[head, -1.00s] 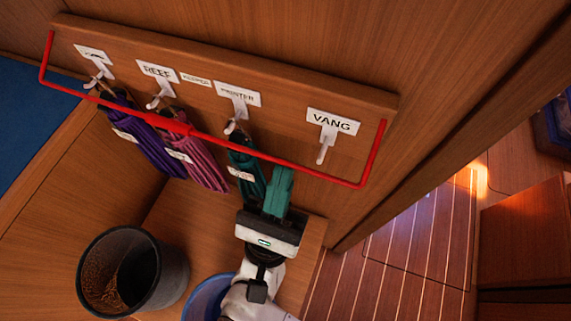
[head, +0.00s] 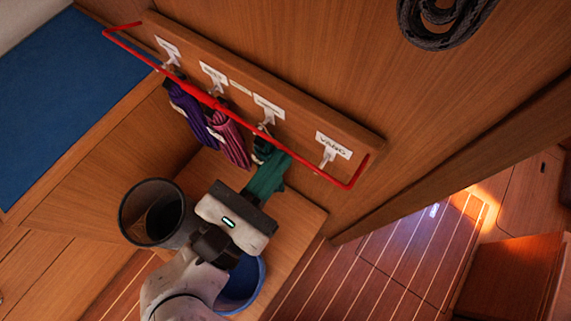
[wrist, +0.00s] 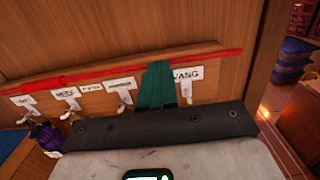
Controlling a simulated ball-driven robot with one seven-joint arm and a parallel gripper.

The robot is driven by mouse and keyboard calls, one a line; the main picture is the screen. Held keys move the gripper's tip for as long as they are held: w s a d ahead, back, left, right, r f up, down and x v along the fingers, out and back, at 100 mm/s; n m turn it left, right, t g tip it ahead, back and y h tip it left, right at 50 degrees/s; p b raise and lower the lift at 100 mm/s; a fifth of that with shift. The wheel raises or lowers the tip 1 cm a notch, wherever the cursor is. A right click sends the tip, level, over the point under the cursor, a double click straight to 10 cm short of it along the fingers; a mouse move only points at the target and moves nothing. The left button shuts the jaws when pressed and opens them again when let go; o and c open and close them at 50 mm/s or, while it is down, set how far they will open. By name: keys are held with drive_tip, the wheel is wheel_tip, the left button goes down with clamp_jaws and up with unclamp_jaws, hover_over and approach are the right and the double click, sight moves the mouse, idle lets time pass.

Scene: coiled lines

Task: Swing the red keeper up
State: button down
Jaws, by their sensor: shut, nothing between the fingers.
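The red keeper (head: 315,170) is a long thin bar with bent ends and a thicker sleeve. In the head view it slants across the front of the hook board (head: 360,143), in front of the hooks. In the wrist view the keeper (wrist: 205,59) crosses above the labels. My gripper (head: 276,157) is shut and empty, its green fingers pointing at the board between the third hook and VANG. In the wrist view the fingers (wrist: 157,70) overlap the bar; I cannot tell whether they touch it.
A purple coil (head: 190,110), a pink coil (head: 231,140) and a partly hidden green coil (head: 262,150) hang from hooks. The VANG hook (head: 328,157) is bare. A dark bin (head: 152,212) and a blue bucket (head: 245,280) stand below. A dark coil (head: 440,25) hangs at upper right.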

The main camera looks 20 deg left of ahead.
drive_tip(key=w+d+r+p, duration=0.1)
drive_tip(key=w+r+p, duration=0.3)
drive_tip(key=w+r, duration=0.1)
drive_tip(key=shift+d+r, duration=0.4)
drive_tip(key=shift+r, duration=0.5)
idle(0.4)
